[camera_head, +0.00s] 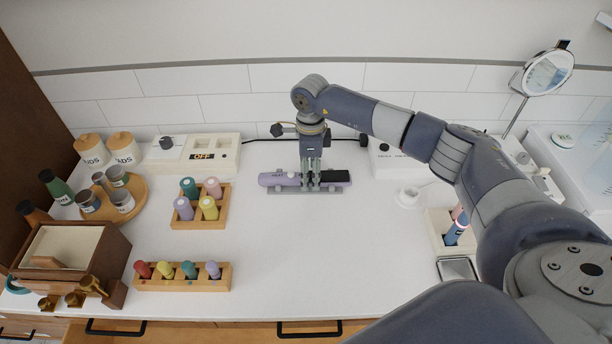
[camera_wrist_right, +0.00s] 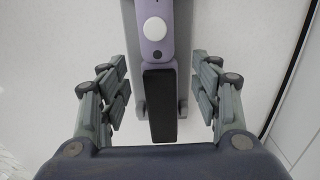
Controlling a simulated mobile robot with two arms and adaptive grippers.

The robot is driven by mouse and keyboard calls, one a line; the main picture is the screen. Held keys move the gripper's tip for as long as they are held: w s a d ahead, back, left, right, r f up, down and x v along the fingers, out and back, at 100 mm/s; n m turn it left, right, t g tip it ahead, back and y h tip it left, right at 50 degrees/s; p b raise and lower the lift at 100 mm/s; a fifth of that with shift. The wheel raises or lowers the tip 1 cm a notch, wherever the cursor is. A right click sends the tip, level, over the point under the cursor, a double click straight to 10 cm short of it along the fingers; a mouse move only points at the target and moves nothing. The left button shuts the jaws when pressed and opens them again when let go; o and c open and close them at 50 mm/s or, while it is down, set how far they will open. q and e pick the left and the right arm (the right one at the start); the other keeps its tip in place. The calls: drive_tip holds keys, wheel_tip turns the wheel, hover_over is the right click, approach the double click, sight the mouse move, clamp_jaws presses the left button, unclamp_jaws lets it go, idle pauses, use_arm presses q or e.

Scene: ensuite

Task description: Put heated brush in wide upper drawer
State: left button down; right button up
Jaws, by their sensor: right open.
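The heated brush, with a lilac handle (camera_head: 278,179) and a black head (camera_head: 335,176), lies on a grey stand (camera_head: 283,191) at the back middle of the counter. In the right wrist view its lilac handle (camera_wrist_right: 154,45) and black head (camera_wrist_right: 161,105) lie between the fingers. My right gripper (camera_head: 311,187) points down over the brush, open, with its fingers on either side and apart from it. A wooden drawer front with a black handle (camera_head: 309,330) shows at the bottom edge. I cannot tell how far it is open. My left gripper is out of view.
Bottle racks (camera_head: 203,219) (camera_head: 181,284), a round tray with jars (camera_head: 127,207) and a wooden box (camera_head: 62,247) stand at left. A small holder (camera_head: 444,231), a white cup (camera_head: 409,196) and a mirror (camera_head: 548,72) are at right. The front middle counter is clear.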

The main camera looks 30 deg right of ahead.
drive_tip(key=shift+c, duration=0.3)
clamp_jaws()
